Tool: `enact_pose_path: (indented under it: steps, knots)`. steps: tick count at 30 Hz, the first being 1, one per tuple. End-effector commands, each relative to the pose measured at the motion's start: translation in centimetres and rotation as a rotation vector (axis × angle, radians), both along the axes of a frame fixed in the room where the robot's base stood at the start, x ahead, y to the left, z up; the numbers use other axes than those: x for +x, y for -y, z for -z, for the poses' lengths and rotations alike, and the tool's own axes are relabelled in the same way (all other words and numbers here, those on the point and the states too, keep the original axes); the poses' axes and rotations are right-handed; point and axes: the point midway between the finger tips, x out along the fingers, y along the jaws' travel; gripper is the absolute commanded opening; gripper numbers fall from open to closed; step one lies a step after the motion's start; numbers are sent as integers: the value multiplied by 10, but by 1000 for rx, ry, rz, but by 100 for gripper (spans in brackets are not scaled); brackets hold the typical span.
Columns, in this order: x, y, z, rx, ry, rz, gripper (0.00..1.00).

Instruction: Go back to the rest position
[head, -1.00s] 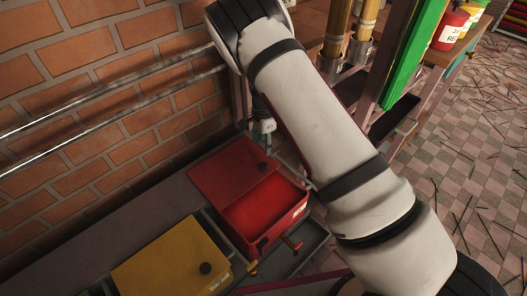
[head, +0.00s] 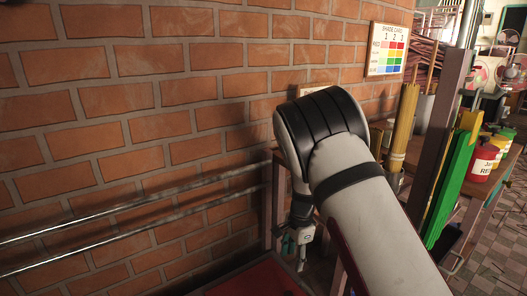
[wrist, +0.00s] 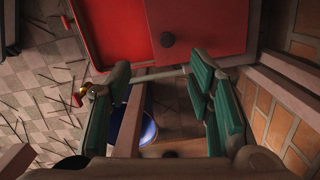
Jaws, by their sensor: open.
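My gripper (head: 296,245) hangs at the end of my arm in the head view, above and behind a red box (head: 262,283) that is cut off by the lower edge. In the wrist view my gripper (wrist: 160,70) has its green fingers spread wide apart, with nothing held between them. The red box (wrist: 205,25) shows beyond the fingertips there, with its dark round knob and an open red compartment to the left. My arm hides part of the bench in the head view.
A brick wall with metal pipes (head: 140,215) runs along the left. Green strips (head: 452,190), yellow rods (head: 403,125) and red bottles (head: 482,158) stand at the right. A wooden beam (wrist: 127,125) and a blue round container (wrist: 147,128) lie below my gripper.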

Motion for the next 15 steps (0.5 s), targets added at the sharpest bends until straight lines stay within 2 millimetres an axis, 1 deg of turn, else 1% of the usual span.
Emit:
enact_pose_path:
  steps: [1, 6, 8, 9, 11, 12, 14, 15]
  knots:
    - [-7, 1, -28, 29, 6, -26, 47]
    - [-43, 5, -100, 102, 8, -145, 47]
    - [-58, 7, -123, 123, 13, -191, 47]
    - [-69, 8, -138, 136, 17, -222, 47]
    - [-86, 11, -160, 154, 23, -271, 47]
    - [-98, 13, -174, 163, 28, -305, 47]
    - [-117, 16, -193, 175, 35, -356, 47]
    - [-129, 18, -205, 181, 43, -391, 47]
